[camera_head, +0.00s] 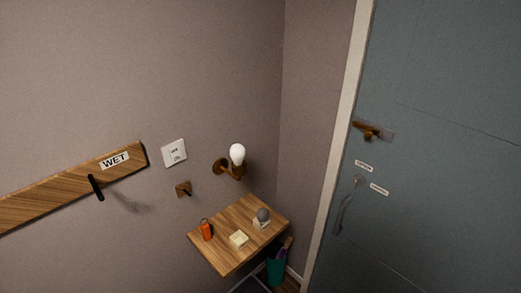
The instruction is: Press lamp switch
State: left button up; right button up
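A wall lamp (237,154) with a lit-looking white round bulb on a brass-coloured mount is fixed to the grey-brown wall near the corner. Above that is a white wall plate (174,152) with small dark markings too small to read. I cannot tell for sure which of the two plates is the lamp switch, or its position. Neither of my grippers is in view.
A wooden shelf table (225,262) below the lamp holds an orange item (206,230), a pale block (239,239) and a grey ball (263,214) on a base. A teal bin (276,271) stands beneath. A "WET" hook board (60,189) is left; a blue-grey door (440,90) right.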

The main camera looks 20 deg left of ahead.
aim_at(176, 156)
jog(key=u, duration=1.5)
jog(key=l+u, duration=0.15)
jog(key=u, duration=0.2)
jog(key=k+l+u, duration=0.1)
jog(key=u, duration=0.25)
jog(key=l, duration=0.05)
